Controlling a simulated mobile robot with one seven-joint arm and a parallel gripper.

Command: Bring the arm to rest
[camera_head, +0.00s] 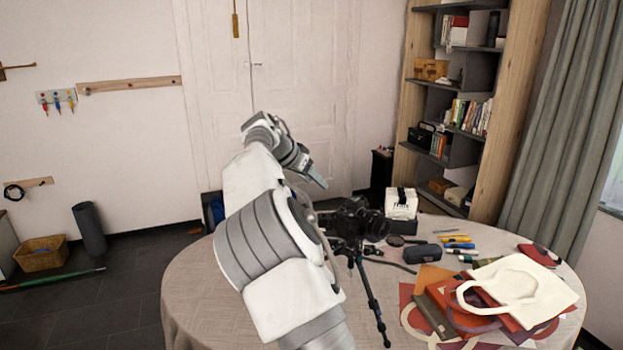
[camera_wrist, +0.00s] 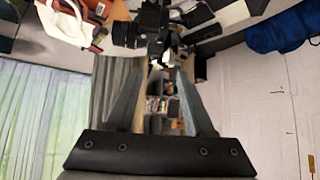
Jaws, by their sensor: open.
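My arm rises from the bottom of the head view and reaches over the round table (camera_head: 190,290) toward the white door. My gripper (camera_head: 320,182) is at its far end, raised above the table's back edge, beyond and to the left of a black camera on a tripod (camera_head: 355,222). In the wrist view the two fingers of my gripper (camera_wrist: 163,90) stand wide apart with nothing held between them. The wrist picture is upside down, with the table things along its top and the shelf between the fingers.
A white box (camera_head: 401,203), a dark case (camera_head: 422,253), pens (camera_head: 457,241) and a cream tote bag (camera_head: 517,290) lie on the table's right side. A tall bookshelf (camera_head: 490,130) and a curtain (camera_head: 560,130) stand behind. The table's left side is bare.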

